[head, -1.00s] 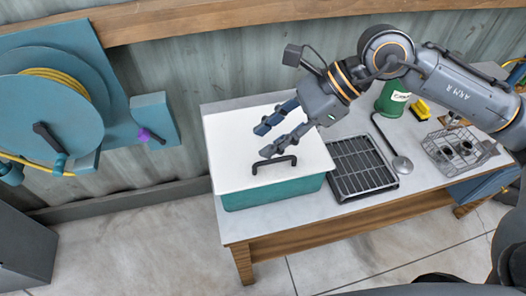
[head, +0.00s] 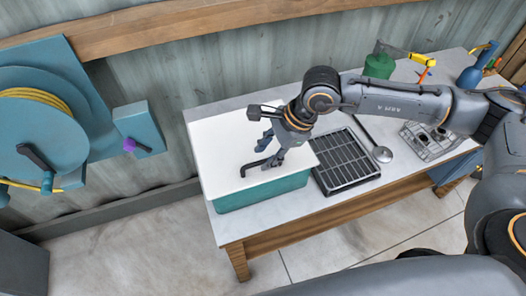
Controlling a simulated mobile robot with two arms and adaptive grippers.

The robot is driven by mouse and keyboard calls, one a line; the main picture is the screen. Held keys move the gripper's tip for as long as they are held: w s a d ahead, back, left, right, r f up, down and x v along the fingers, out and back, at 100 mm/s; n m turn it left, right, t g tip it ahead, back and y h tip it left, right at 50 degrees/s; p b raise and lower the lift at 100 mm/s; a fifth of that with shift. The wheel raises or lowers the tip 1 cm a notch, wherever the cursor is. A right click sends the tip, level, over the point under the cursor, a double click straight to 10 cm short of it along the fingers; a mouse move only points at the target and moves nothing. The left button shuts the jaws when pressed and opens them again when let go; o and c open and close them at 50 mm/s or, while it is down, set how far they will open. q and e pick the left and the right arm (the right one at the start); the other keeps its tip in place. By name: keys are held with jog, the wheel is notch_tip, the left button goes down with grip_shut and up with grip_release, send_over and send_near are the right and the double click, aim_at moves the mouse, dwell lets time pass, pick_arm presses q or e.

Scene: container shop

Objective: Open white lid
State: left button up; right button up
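The white lid (head: 217,143) lies flat on a teal bin (head: 262,194) on the table. A black bar handle (head: 253,166) stands on the lid near its front edge. My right gripper (head: 268,153) points down just above the lid at the right end of the handle. Its two dark blue fingers look spread apart, one behind the handle and one near its right end. The fingers hide part of the handle, and I cannot tell whether they touch it. My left gripper is not in view.
A black grid tray (head: 345,160) sits right of the bin, beside a metal ladle-like tool (head: 382,154). A wire rack (head: 428,141) and a green container (head: 379,66) stand farther right. A teal hose reel (head: 40,125) hangs on the left wall.

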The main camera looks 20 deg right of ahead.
jog(key=shift+x, duration=1)
grip_shut()
